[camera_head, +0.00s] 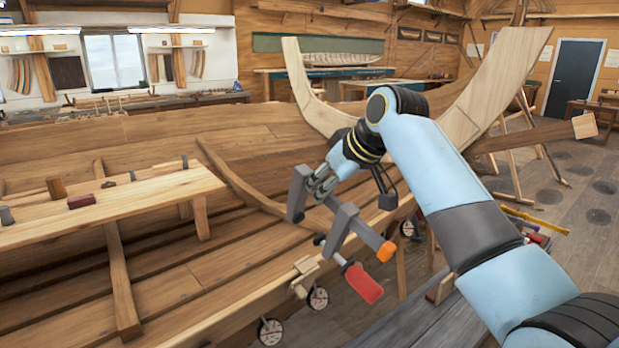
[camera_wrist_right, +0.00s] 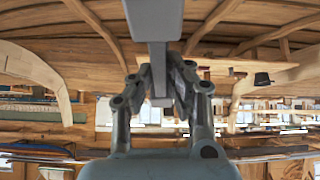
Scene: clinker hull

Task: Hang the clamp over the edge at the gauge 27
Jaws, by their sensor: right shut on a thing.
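The clamp (camera_head: 345,228) is a grey metal bar clamp with a red handle and an orange end. My right gripper (camera_head: 322,188) is shut on its bar and holds it above the hull's upper edge (camera_head: 285,290), with the handle hanging on the outer side. The clamp's grey bar (camera_wrist_right: 158,60) also shows between the fingers of my right gripper (camera_wrist_right: 160,85) in the right wrist view. Round dial gauges (camera_head: 318,298) hang along the outside of the edge, one lower left (camera_head: 270,332) and one farther back (camera_head: 408,229). Their numbers are too small to read. My left gripper is out of view.
A pale wooden block (camera_head: 304,276) sits at the edge beside the middle gauge. A plank (camera_head: 150,195) with small blocks lies across the hull on the left. Curved ribs (camera_head: 235,180) rise inside the hull. A tall pale frame (camera_head: 495,85) stands behind my right arm.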

